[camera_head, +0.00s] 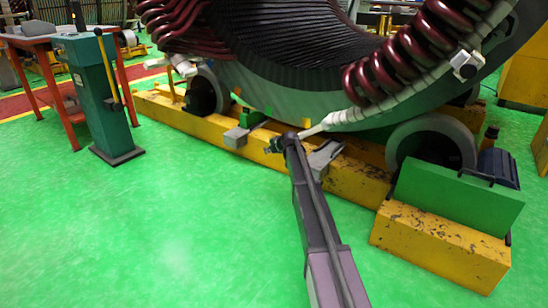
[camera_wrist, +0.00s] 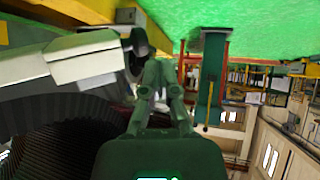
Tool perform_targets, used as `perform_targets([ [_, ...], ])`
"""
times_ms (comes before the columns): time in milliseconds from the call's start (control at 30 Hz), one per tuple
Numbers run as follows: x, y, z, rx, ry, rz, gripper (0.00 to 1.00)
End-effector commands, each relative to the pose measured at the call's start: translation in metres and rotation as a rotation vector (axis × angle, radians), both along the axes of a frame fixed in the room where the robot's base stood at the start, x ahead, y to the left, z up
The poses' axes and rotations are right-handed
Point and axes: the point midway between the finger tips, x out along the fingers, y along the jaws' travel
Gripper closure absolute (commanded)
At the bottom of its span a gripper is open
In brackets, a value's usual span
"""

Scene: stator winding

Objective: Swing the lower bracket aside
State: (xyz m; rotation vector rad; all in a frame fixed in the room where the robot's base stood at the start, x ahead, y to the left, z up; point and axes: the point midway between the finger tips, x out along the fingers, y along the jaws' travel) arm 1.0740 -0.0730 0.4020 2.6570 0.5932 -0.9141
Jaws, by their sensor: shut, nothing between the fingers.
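The stator (camera_head: 280,60) is a large dark ring with red coils, resting on rollers. A pale ring arm (camera_head: 350,117) with a pointed end runs along its lower edge; I take this to be the lower bracket, but cannot be sure. My gripper (camera_head: 275,143) is at the stator's bottom, just left of the pointed end. In the wrist view my gripper (camera_wrist: 158,68) is shut and empty, its fingers beside a pale grey block-like part (camera_wrist: 85,65). I cannot tell whether they touch it. The fingertips are small and dark in the head view.
A yellow base beam (camera_head: 200,125) runs under the stator, with rollers (camera_head: 432,140) and a green block (camera_head: 455,195) at right. A dark green post (camera_head: 100,95) and a red table (camera_head: 30,45) stand at left. The green floor (camera_head: 150,230) in front is clear.

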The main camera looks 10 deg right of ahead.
Motion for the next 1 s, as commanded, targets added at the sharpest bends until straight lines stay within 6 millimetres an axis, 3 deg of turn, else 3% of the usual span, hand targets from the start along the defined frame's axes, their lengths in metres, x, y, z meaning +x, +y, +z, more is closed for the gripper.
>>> perform_targets([
  [267,0.012,-0.002,-0.005,0.000,0.000,-0.003,1.00],
  [733,0.010,-0.002,-0.004,0.000,0.001,-0.003,1.00],
  [1000,0.000,0.001,0.007,0.000,0.000,-0.002,1.00],
])
